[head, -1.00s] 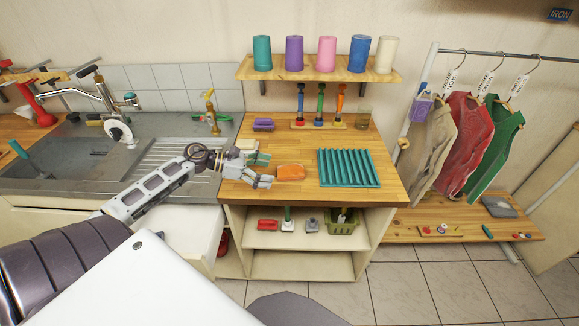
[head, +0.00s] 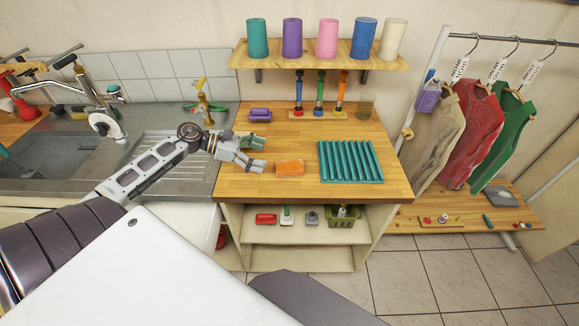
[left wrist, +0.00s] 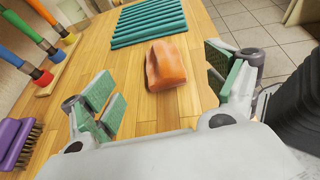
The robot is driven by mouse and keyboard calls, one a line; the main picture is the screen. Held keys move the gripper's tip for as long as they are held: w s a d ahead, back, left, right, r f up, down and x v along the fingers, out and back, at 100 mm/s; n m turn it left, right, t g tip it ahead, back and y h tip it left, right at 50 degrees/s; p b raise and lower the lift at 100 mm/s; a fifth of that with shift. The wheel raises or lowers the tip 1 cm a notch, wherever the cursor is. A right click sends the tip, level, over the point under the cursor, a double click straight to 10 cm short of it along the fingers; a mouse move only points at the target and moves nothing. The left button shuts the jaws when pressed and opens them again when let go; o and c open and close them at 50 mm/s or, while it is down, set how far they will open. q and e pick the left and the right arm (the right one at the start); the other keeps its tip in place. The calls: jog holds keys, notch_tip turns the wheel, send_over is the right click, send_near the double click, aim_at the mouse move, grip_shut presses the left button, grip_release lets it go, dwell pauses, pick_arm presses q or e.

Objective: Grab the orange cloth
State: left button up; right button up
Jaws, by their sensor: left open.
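The orange cloth (head: 290,167) lies folded on the wooden counter, left of the teal ribbed rack. In the left wrist view the cloth (left wrist: 165,65) sits ahead of and between my open fingers, a little nearer the right one. My left gripper (head: 260,156) is open and empty, just to the left of the cloth and apart from it. It also shows in the left wrist view (left wrist: 168,92), with green pads on both fingers. My right gripper is not in view.
The teal rack (head: 350,161) lies right of the cloth. A purple brush (head: 260,115) and a stand of coloured-handled tools (head: 320,112) are at the back. The sink (head: 60,155) is at left. Bare counter lies in front.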

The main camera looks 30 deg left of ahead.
aim_at(286, 160)
pick_arm(q)
jog(key=shift+x, duration=1.25)
jog(key=shift+p+x, duration=0.3)
jog(key=shift+x, duration=2.8)
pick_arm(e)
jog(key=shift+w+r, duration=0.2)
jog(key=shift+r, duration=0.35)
pick_arm(q)
jog(key=shift+p+x, duration=0.75)
jog(key=shift+x, duration=1.8)
jog(key=shift+w, duration=0.15)
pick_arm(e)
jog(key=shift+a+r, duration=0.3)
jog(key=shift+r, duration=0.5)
